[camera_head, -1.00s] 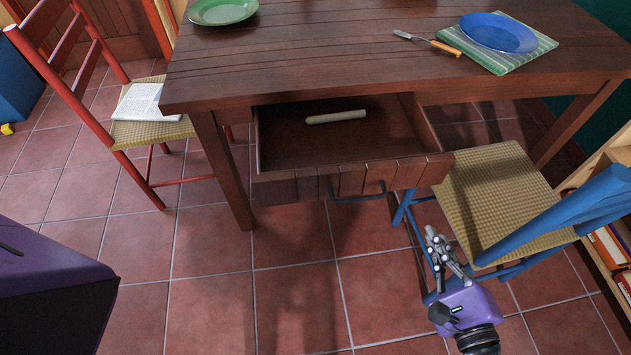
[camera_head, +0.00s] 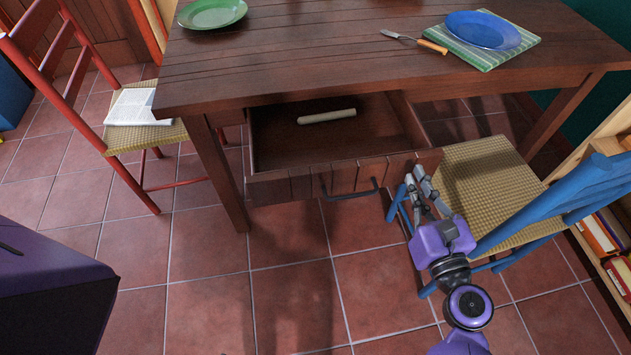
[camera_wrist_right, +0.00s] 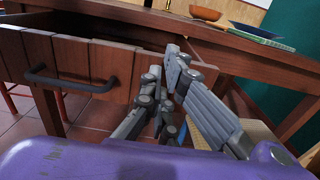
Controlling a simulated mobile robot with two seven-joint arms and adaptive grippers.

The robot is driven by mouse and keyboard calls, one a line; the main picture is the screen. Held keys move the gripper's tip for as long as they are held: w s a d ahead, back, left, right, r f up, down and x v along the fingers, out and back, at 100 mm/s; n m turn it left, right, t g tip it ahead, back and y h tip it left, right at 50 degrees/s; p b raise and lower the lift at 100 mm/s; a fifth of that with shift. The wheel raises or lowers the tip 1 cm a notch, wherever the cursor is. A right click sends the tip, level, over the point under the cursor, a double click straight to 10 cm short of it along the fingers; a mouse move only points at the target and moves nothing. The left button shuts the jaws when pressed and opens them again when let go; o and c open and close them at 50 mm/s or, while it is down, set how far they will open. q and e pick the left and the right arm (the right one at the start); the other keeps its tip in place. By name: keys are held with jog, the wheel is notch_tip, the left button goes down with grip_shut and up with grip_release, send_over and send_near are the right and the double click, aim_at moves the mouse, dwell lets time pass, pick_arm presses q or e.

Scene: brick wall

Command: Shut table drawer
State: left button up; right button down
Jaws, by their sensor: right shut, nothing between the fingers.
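The wooden table (camera_head: 300,60) has a drawer (camera_head: 270,150) pulled out below its top. The drawer is open, with its plank front (camera_head: 300,185) facing me and a dark bar handle (camera_head: 350,192) on it. A pale rolling-pin-like cylinder (camera_head: 327,117) lies inside. My right gripper (camera_head: 417,178) is shut and empty at the right end of the drawer front; I cannot tell if it touches. In the right wrist view the fingers (camera_wrist_right: 170,75) are close to that end, with the handle (camera_wrist_right: 70,82) to their left. My left gripper is not in view.
A blue chair with a woven seat (camera_head: 490,190) stands right beside my right gripper. A red chair (camera_head: 140,137) with paper on its seat stands at the left. A shelf with books (camera_head: 605,235) is at the right. The tiled floor before the drawer is clear.

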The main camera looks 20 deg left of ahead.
aim_at(405, 163)
jog(key=shift+x, duration=1.1)
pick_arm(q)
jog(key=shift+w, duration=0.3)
pick_arm(e)
jog(key=shift+w+a, duration=0.2)
jog(key=shift+w, duration=0.1)
jog(key=shift+w+a, duration=0.25)
jog(key=shift+w, duration=0.15)
jog(key=x, duration=1.5)
jog(key=shift+w+a, duration=0.15)
jog(key=shift+a, duration=0.05)
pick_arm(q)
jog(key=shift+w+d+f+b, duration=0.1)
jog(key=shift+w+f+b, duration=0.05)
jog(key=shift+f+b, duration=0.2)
pick_arm(e)
jog(key=shift+w+a, duration=0.4)
jog(key=shift+w, duration=0.2)
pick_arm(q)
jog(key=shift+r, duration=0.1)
pick_arm(e)
jog(key=shift+s, duration=0.1)
